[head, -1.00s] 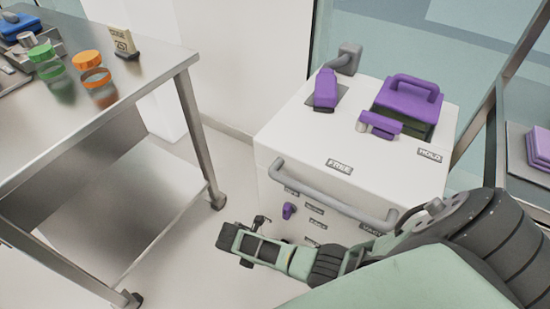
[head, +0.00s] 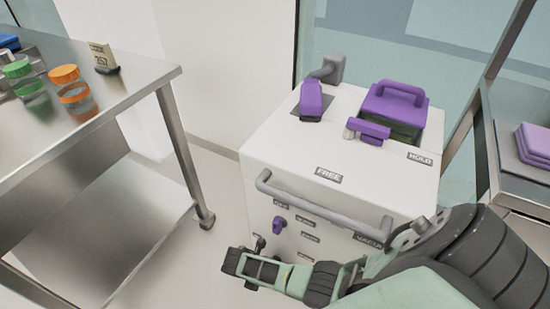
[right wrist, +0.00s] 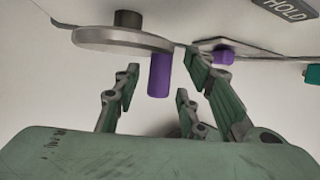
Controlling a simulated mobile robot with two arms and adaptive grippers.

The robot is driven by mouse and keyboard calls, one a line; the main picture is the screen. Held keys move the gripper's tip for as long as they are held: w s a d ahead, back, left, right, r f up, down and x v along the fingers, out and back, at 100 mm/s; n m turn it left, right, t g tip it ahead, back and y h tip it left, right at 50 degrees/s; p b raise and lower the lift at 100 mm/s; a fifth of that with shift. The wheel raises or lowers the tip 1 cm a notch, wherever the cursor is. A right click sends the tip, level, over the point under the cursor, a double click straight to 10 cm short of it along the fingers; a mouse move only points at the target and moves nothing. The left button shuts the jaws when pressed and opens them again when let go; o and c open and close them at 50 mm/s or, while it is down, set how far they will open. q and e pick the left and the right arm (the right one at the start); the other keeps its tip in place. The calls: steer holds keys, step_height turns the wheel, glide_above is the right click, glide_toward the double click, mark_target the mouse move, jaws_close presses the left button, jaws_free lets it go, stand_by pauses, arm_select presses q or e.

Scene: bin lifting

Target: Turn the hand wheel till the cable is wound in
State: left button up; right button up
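The hand wheel (right wrist: 122,40) is a grey disc with a dark hub, seen near edge-on in the right wrist view. Its purple handle (right wrist: 160,76) hangs down from the rim. My right gripper (right wrist: 161,64) is open, with its fingers on either side of the handle and no clear contact. In the head view my right gripper (head: 255,268) is low beside the front of the white cart (head: 270,150); I cannot make out the wheel there. No cable can be picked out. My left gripper is not in view.
The cart has a grey push bar (head: 320,208), a purple knob (head: 279,226) and purple-handled parts on top. A steel table (head: 120,100) with jars stands at left, with open floor between. A purple stack (head: 537,145) sits at right.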

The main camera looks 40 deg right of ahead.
jaws_close()
stand_by(0.4)
